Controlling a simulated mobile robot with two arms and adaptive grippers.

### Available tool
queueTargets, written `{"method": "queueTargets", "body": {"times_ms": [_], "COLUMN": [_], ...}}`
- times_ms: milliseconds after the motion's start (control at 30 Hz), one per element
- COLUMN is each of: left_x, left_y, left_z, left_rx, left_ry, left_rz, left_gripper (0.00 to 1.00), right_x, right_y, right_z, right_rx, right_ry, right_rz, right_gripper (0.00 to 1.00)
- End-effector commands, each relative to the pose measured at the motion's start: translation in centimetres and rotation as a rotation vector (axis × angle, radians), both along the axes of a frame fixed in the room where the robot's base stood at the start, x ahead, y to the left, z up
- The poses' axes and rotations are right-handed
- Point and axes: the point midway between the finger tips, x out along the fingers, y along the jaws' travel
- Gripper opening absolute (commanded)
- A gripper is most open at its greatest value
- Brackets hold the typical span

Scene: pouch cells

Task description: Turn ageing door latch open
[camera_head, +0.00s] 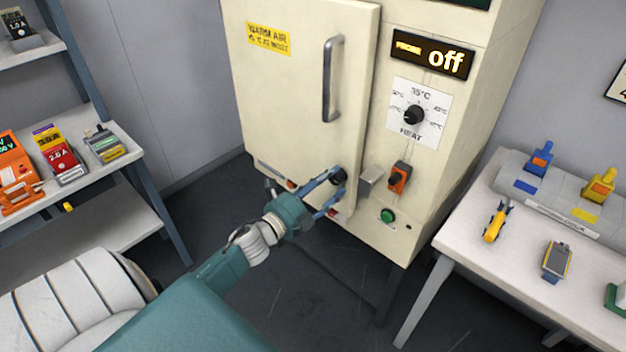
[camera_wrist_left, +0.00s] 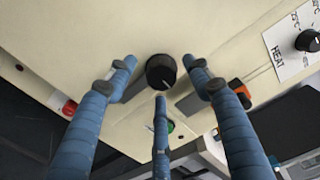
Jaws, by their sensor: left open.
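The ageing door (camera_head: 290,110) is the cream door of a tall cabinet and looks closed. A round black latch knob (camera_head: 339,176) sits low on its right side, with a grey metal block (camera_head: 370,181) to its right. The knob (camera_wrist_left: 161,71) has a pale mark line in the left wrist view. My left gripper (camera_head: 329,194) is open at the knob, its blue fingers spread around it. I cannot tell whether they touch it. My right gripper is not in view.
The cabinet has a vertical handle (camera_head: 331,80), a display reading "off" (camera_head: 433,54), a heat dial (camera_head: 414,115), an orange switch (camera_head: 399,178) and a green button (camera_head: 387,215). A white table (camera_head: 465,240) stands right; a shelf (camera_head: 95,230) stands left.

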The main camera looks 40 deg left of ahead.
Motion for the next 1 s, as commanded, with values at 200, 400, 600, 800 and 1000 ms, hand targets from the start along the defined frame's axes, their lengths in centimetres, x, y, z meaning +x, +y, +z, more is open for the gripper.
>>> {"method": "queueTargets", "body": {"times_ms": [200, 400, 600, 800, 1000], "left_x": [-5.0, -8.4, -9.9, -10.0, -10.0], "left_y": [0.5, 0.8, 0.9, 0.9, 0.9], "left_z": [-0.2, -0.2, 0.0, 0.0, 0.0], "left_rx": [-0.002, -0.001, 0.000, 0.001, 0.001], "left_ry": [0.005, 0.004, 0.001, 0.001, 0.001], "left_rz": [0.003, 0.003, 0.003, 0.002, 0.002], "left_gripper": [0.51, 0.51, 0.51, 0.51, 0.51], "right_x": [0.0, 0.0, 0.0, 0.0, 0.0], "right_y": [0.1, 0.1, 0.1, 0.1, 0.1], "right_z": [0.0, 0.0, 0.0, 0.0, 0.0], "right_rx": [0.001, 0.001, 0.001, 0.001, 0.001], "right_ry": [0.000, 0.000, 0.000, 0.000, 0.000], "right_rz": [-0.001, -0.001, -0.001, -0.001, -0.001], "right_gripper": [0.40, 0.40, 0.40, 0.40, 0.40]}}
